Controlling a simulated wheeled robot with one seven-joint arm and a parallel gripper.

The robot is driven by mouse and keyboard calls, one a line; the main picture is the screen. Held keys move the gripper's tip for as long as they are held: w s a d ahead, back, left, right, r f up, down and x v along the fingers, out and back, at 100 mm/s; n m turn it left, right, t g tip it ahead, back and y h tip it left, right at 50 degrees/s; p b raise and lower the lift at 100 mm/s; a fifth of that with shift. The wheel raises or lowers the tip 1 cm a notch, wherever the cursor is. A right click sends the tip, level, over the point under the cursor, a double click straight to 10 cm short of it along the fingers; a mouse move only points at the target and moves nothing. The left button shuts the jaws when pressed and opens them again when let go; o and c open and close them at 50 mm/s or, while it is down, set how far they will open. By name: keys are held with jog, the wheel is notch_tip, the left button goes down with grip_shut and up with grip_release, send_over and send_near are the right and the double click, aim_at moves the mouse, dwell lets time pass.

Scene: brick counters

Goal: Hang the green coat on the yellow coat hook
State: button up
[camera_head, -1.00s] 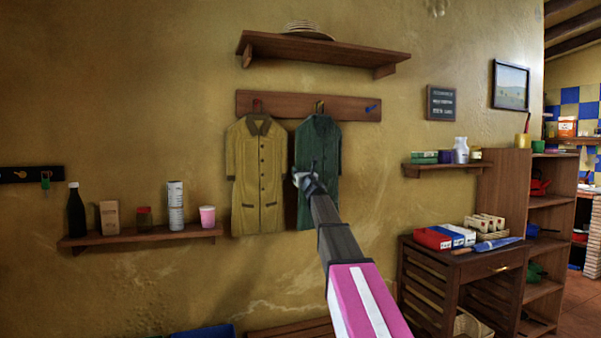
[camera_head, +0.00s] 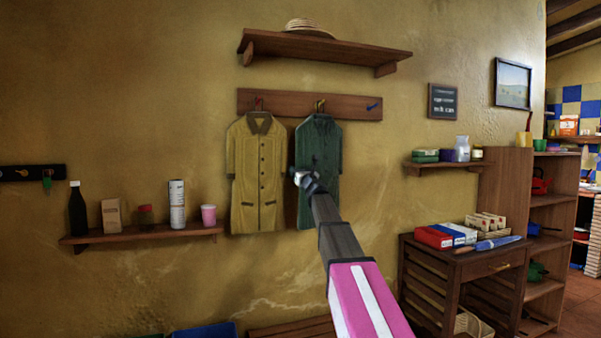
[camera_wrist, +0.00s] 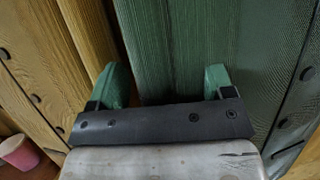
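The green coat (camera_head: 320,150) hangs upright against the wall, its collar directly below the yellow coat hook (camera_head: 320,104) on the wooden rack. The loop at the hook is too small to make out. My gripper (camera_head: 305,181) is in front of the coat's lower left part and hides some of it. In the wrist view, the two green fingertips of my gripper (camera_wrist: 165,82) are wide apart, with the green coat (camera_wrist: 180,40) filling the view ahead of them. No cloth looks pinched between them.
A yellow coat (camera_head: 256,175) hangs close on the left, under the red hook (camera_head: 258,103). The blue hook (camera_head: 372,106) is empty. A shelf with a straw hat (camera_head: 307,27) is above the rack. A lower shelf (camera_head: 140,235) carries a bottle and cup. A wooden cabinet (camera_head: 455,265) stands right.

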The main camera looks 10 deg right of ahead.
jog(key=shift+s, duration=0.1)
jog(key=v, duration=1.1)
jog(key=s+a+f+n+g+y, duration=0.1)
jog(key=s+a+f+n+g, duration=0.2)
jog(key=s+f+n+g, duration=0.7)
jog(key=s+a+f+n+t, duration=0.1)
jog(key=a+f+n, duration=0.3)
jog(key=f, duration=1.2)
jog(key=s+a+f+n+g+y, duration=0.1)
jog(key=s+a+f+n+g, duration=0.3)
jog(key=f+n, duration=0.7)
jog(key=s+d+f+n+g+h, duration=0.4)
jog(key=s+f, duration=0.6)
jog(key=s, duration=0.1)
jog(key=s+d+f+n+g+h, duration=0.3)
jog(key=s+d+f+n+g, duration=0.1)
jog(key=s+f, duration=0.6)
jog(key=shift+s+d+f+g+h, duration=0.4)
jog(key=shift+s+d, duration=0.4)
jog(key=shift+s, duration=0.05)
